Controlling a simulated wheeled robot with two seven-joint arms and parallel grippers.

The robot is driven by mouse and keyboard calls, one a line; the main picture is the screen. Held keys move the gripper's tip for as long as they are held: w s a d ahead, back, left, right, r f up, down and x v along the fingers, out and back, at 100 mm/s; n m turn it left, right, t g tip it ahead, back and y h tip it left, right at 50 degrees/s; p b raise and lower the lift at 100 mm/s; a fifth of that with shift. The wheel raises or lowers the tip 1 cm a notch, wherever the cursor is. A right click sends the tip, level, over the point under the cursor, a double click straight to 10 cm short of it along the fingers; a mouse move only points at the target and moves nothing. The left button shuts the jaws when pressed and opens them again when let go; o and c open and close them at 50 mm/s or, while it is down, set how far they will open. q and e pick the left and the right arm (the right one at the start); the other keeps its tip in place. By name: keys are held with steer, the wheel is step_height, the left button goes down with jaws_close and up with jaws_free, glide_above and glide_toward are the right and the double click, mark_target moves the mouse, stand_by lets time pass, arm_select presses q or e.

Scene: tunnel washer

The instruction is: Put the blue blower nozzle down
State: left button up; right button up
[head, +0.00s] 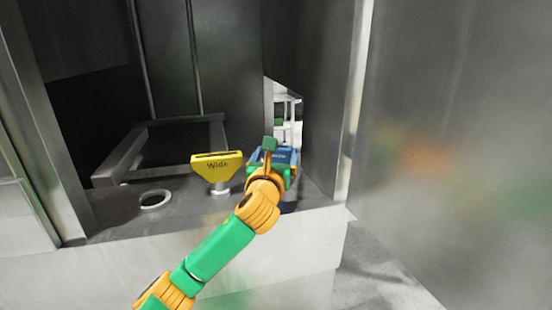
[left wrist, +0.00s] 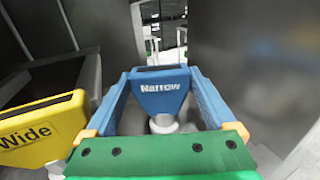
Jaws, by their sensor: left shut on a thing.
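The blue blower nozzle, labelled "Narrow" (left wrist: 160,92), sits between the two blue fingers of my left gripper (left wrist: 160,78) in the left wrist view. The gripper is shut on its sides. A pale round neck shows below the nozzle. In the head view my left gripper (head: 273,155) is over the right part of the grey ledge and hides most of the nozzle. I cannot tell whether the nozzle's neck touches the ledge or a holder. My right gripper is not in view.
A yellow nozzle labelled "Wide" (head: 217,166) stands on the ledge just left of my gripper. A grey wall panel (head: 455,150) rises at the right.

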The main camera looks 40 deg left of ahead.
arm_select(q)
steer(key=o, duration=1.2)
steer(key=shift+o, duration=0.2)
steer(key=shift+r, duration=0.1)
steer(key=b+v, duration=0.3)
steer(key=v, duration=0.8)
steer(key=shift+s+d, duration=0.1)
steer(key=shift+s, duration=0.1)
steer(key=shift+s+d, duration=0.2)
steer(key=shift+s, duration=0.1)
steer(key=shift+a, duration=0.1)
